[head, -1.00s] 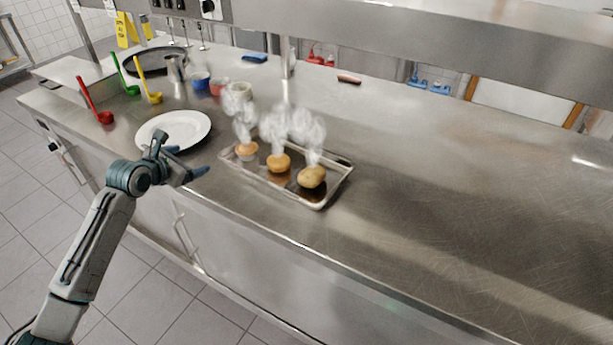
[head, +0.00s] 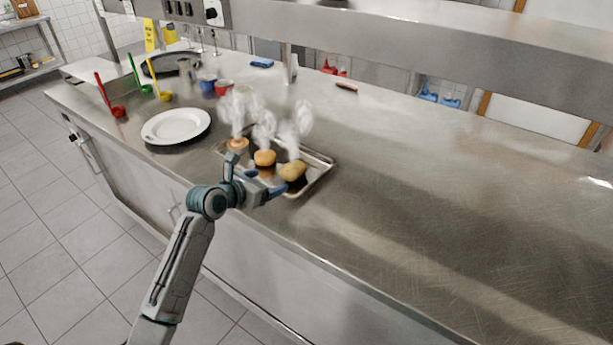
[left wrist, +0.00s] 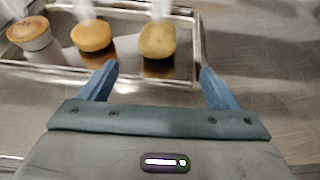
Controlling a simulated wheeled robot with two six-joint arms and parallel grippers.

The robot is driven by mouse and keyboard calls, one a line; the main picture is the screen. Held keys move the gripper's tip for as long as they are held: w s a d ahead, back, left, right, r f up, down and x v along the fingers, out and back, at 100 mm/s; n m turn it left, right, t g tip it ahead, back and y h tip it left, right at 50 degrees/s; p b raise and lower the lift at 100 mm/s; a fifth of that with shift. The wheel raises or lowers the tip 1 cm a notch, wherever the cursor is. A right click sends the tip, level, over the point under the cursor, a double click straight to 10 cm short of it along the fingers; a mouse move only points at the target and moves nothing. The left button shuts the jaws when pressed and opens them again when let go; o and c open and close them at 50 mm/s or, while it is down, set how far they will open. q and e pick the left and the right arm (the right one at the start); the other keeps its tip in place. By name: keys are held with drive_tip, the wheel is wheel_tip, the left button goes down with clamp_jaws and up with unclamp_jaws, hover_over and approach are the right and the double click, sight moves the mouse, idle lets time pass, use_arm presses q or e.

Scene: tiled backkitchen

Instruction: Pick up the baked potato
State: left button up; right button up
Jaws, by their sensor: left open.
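The baked potato (head: 292,171) is the brownish-yellow, steaming item at the right end of a shallow metal tray (head: 322,180). In the left wrist view the potato (left wrist: 158,41) lies ahead of my left gripper (left wrist: 158,70), roughly centred between its two blue fingers and apart from them. In the head view my left gripper (head: 257,177) is open and empty at the tray's near side. My right gripper is not in view.
A steaming round golden item (head: 265,158) and a cupcake-like one (head: 237,145) share the tray. A white plate (head: 176,126), coloured ladles (head: 118,111) and small cups (head: 223,87) stand to the left and behind. The steel counter to the right is clear.

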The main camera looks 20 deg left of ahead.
sight(285, 174)
use_arm(q)
drive_tip(key=x, duration=0.5)
drive_tip(key=shift+a+p, duration=0.1)
drive_tip(key=shift+p, duration=0.2)
drive_tip(key=shift+w+f, duration=0.25)
drive_tip(key=shift+w+d, duration=0.3)
drive_tip(key=shift+w, duration=0.2)
drive_tip(key=p+x, duration=0.1)
drive_tip(key=x, duration=0.2)
drive_tip(key=shift+w+f, duration=0.15)
drive_tip(key=shift+f, duration=0.05)
drive_tip(key=shift+w+f, duration=0.25)
drive_tip(key=shift+w, duration=0.15)
drive_tip(key=shift+s, duration=0.1)
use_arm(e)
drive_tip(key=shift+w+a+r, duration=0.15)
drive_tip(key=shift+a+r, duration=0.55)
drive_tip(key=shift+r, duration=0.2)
use_arm(q)
drive_tip(key=c, duration=1)
drive_tip(key=shift+c, duration=0.7)
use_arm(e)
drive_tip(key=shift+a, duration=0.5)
use_arm(q)
drive_tip(key=shift+r, duration=0.15)
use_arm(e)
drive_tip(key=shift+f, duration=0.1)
